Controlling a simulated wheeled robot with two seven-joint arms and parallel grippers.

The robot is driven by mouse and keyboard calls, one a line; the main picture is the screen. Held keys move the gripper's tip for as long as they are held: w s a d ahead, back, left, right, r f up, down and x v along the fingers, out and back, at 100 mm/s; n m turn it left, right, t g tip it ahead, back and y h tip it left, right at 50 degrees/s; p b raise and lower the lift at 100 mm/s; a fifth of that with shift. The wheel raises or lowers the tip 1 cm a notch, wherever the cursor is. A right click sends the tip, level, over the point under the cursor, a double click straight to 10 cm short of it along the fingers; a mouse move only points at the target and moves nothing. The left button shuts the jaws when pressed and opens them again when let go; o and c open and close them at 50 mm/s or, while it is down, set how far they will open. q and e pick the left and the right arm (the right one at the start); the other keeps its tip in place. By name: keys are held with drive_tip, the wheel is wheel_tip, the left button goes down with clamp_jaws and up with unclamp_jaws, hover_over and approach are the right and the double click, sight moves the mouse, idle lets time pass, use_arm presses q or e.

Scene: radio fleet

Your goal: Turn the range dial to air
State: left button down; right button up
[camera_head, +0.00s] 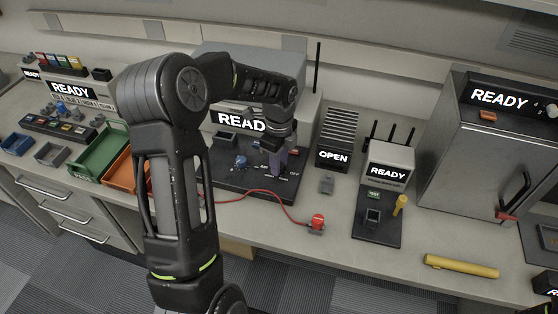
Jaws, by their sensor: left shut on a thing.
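My left gripper (279,158) points down at the dark panel (230,180) of the middle radio station. It is shut on the range dial, which is mostly hidden by the fingers. White lettering shows on the panel around it, with "OFF" to the right of the fingers and another label, partly covered, to the left. I cannot tell which mark the dial points at. A blue knob (240,161) sits on the same panel, left of the gripper. The station's screen (238,121) reads "READ", its end covered by my arm. My right gripper is not in view.
A red cable (262,191) runs from the panel to a red plug (317,222) on the bench. Green (101,152) and orange trays (119,172) lie left. An "OPEN" unit (333,157), a "READY" radio (388,172) and a yellow bar (461,266) stand or lie right.

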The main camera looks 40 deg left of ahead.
use_arm(q)
drive_tip(key=shift+m+p, duration=0.35)
drive_tip(key=shift+m, duration=1.65)
drive_tip(key=c, duration=1.1)
unclamp_jaws()
wheel_tip(320, 180, up, 8)
drive_tip(key=shift+f+b, duration=0.1)
drive_tip(key=shift+b, duration=0.35)
